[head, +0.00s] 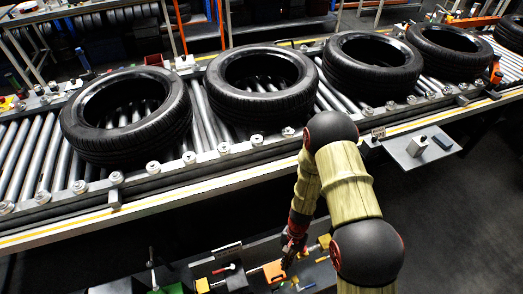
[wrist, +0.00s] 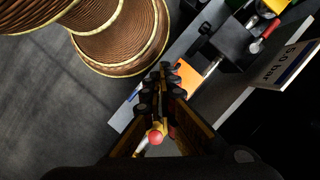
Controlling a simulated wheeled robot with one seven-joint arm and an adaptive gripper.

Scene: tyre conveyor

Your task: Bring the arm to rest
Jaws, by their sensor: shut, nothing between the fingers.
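My gripper (head: 290,257) hangs low in front of the conveyor in the head view, above a bench with tools. In the wrist view my gripper (wrist: 162,80) points down past the bench edge, its dark fingers together with nothing visible between them. My arm, with yellowish links and dark joints, bends from the right of the head view down to the gripper. Part of the wrist is hidden behind the arm's own links.
Several black tyres (head: 262,84) lie flat on the roller conveyor (head: 40,165). The tool bench (head: 245,252) is under my gripper and also shows in the wrist view (wrist: 190,48). A small grey shelf (head: 425,150) juts out at right.

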